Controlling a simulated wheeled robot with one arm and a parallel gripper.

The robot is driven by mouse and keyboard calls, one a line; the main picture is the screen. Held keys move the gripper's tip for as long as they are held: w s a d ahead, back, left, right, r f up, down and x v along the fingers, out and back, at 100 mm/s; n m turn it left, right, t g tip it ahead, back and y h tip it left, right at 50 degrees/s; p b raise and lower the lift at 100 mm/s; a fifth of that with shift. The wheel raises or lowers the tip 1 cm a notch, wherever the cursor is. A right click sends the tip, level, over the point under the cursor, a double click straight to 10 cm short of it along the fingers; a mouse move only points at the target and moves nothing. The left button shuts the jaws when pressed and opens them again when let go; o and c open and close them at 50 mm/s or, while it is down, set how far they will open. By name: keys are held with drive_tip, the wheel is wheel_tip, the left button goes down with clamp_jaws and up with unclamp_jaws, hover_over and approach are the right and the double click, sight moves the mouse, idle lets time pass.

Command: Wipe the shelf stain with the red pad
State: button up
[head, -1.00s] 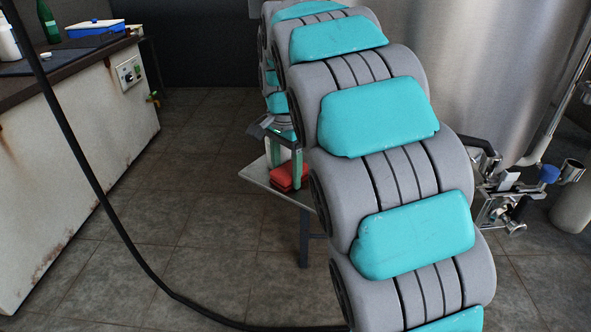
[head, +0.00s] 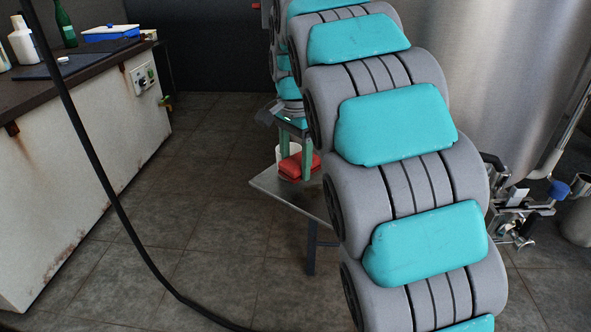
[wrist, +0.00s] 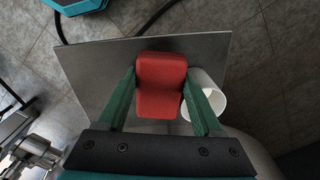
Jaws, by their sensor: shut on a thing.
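My gripper (wrist: 160,82) is shut on a red pad (wrist: 161,88), with a green finger on each side of it. In the head view, the pad (head: 297,167) hangs from my gripper (head: 295,152) over the grey metal shelf (head: 274,189). I cannot tell whether the pad touches the shelf. In the wrist view, the shelf (wrist: 95,70) spreads out behind the pad. No stain shows on the visible part of the shelf; my arm hides much of it in the head view.
A white cup (wrist: 209,92) stands on the shelf just right of the pad. A steel tank (head: 470,80) with valve fittings (head: 515,212) stands to the right. A counter (head: 80,160) with bottles and a blue box (head: 112,33) is at left. A black hose (head: 100,195) hangs in front.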

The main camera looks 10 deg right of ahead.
sight(296, 162)
drive_tip(key=shift+r, duration=0.35)
drive_tip(key=shift+r, duration=1.5)
drive_tip(key=shift+s, duration=0.1)
